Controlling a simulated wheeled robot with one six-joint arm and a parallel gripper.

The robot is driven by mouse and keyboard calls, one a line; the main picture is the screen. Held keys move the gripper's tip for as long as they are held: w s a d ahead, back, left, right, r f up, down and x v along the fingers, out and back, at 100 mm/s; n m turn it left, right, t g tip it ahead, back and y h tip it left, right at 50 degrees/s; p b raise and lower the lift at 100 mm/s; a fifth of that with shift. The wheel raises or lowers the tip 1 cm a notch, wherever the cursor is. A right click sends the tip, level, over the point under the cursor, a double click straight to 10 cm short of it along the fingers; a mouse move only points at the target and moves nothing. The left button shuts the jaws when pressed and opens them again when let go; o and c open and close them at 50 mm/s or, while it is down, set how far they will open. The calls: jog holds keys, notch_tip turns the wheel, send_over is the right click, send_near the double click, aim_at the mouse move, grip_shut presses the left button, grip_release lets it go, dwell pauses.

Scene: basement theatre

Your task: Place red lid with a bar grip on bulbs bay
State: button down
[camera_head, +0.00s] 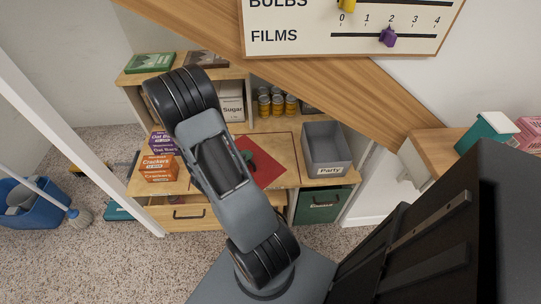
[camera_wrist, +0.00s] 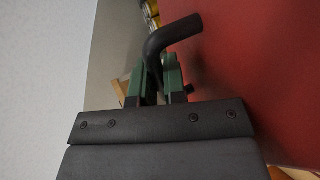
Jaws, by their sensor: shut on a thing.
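The red lid (camera_head: 264,168) shows as a flat red panel over the wooden counter in the head view, partly hidden by my arm. It fills the right side of the wrist view (camera_wrist: 260,70). My gripper (camera_head: 247,156) is at the lid's left part. In the wrist view, its green fingers (camera_wrist: 158,75) are shut on the lid's black bar grip (camera_wrist: 176,32). I cannot tell whether the lid touches the counter. No bay labelled for bulbs is readable; the word "BULBS" shows only on the wall board (camera_head: 330,45).
A grey bin (camera_head: 325,142) marked "Party" stands right of the lid. Cracker boxes (camera_head: 159,168) stand to the left. Cans (camera_head: 277,105) and a sugar box (camera_head: 231,105) are on the shelf behind. A sloping wooden beam (camera_head: 300,88) crosses above. A blue bucket (camera_head: 30,205) is far left.

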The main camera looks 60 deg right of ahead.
aim_at(276, 163)
jog(key=s+d+m+g, duration=0.1)
jog(key=s, duration=0.2)
jog(key=s+d+m+g, duration=0.1)
jog(key=s, duration=0.2)
jog(key=s+d+m+g+y, duration=0.1)
jog(key=s, duration=0.2)
jog(key=shift+s+d+f+g+p, duration=0.25)
jog(key=shift+d+f+g+p, duration=0.05)
jog(key=shift+p, duration=0.05)
jog(key=shift+s+d+f+b, duration=0.15)
jog(key=shift+s+f+b, duration=0.1)
jog(key=shift+b, duration=0.15)
jog(key=f+b, duration=0.1)
jog(key=b, duration=0.2)
jog(key=shift+w+d+b, duration=0.15)
jog(key=shift+d+b, duration=0.15)
jog(key=shift+d, duration=0.1)
jog(key=b, duration=0.5)
jog(key=shift+w+d, duration=0.35)
jog(key=shift+b, duration=0.8)
